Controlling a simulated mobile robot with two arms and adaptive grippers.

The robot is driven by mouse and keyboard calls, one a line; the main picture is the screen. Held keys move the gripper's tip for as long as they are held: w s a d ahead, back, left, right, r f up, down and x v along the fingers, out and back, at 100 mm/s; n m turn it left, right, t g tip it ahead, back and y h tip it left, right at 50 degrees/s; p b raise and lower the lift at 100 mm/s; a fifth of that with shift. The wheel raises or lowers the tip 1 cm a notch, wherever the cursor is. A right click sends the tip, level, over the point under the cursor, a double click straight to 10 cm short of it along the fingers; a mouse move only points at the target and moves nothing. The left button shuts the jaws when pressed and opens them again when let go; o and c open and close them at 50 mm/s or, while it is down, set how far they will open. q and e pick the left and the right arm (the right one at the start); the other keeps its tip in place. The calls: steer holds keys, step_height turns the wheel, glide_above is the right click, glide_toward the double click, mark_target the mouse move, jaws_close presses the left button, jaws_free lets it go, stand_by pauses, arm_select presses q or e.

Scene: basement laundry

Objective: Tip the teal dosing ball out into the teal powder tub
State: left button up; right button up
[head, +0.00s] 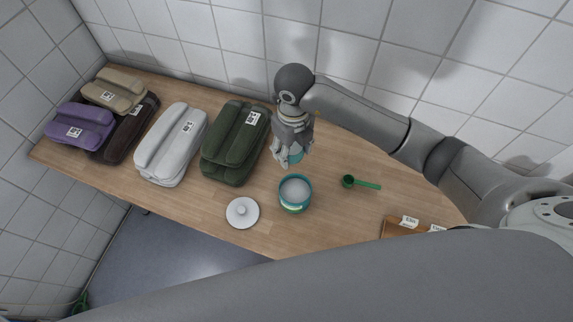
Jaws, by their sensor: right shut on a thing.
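The teal powder tub (283,204) stands open on the wooden table, with pale grey powder visible inside it. My right gripper (290,160) is just behind the tub, above the table. It is shut on a small teal thing (296,158), which looks like the teal dosing ball; the fingers hide most of it. I cannot tell how far the ball is tilted. The ball and the tub are apart in the picture. My left gripper is not in view.
A round white lid (242,212) with a knob lies left of the tub near the front edge. A green scoop (361,183) lies to the right. Folded dark green (230,145) and light grey (170,145) bundles lie left. A wooden tray (395,229) with labels stands at right.

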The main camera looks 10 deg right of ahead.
steer(key=m+p, duration=0.1)
steer(key=m, duration=0.2)
steer(key=a+m+p, duration=0.1)
steer(key=m+p, duration=0.1)
steer(key=m, duration=0.1)
steer(key=m+p, duration=0.1)
steer(key=m, duration=0.3)
steer(key=shift+s+a+f+p, duration=0.25)
steer(key=shift+s+p, duration=0.1)
steer(key=shift+p, duration=0.05)
steer(key=s+f+m+t+y+b, duration=0.1)
steer(key=s+f+m+y+b, duration=0.1)
steer(key=m+y+b, duration=0.5)
steer(key=s+f+m+t+y+b, duration=0.2)
steer(key=m+y+b, duration=0.6)
steer(key=b, duration=0.5)
steer(key=shift+s+f+y+b, duration=0.35)
steer(key=shift+f+y, duration=0.2)
steer(key=shift+y, duration=0.35)
stand_by(0.6)
